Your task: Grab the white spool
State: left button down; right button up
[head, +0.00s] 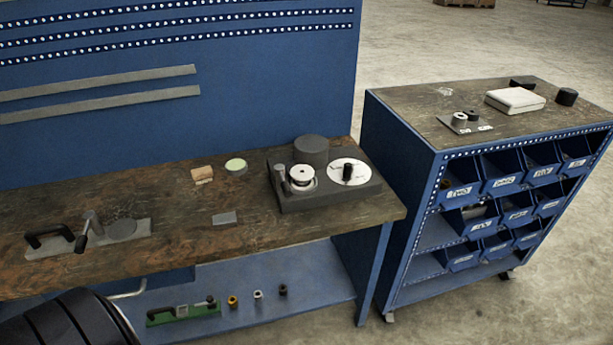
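A white, spool-like round part (302,176) with a dark top sits on the left front of a dark grey block-shaped fixture (330,203) at the right end of the workbench. A smaller pale cylinder (459,119) stands on a small plate on top of the blue cart. I cannot tell for certain which of these is the white spool. A black rounded part of mine (75,322) fills the bottom left corner, but no gripper fingers show. Both grippers are out of view.
The wooden workbench (150,255) carries a black handle fixture (50,238), a wooden block (202,174) and a pale green disc (236,166). Small parts lie on its lower shelf. The blue cart (400,165) with bins stands right, a white box (515,100) on top. Bare floor surrounds it.

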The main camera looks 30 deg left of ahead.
aim_at(301, 175)
jog(key=i+l+u, duration=0.1)
jog(key=l+u, duration=0.25)
jog(key=i+l+u, duration=0.1)
jog(key=u, duration=0.25)
jog(key=l+u, duration=0.35)
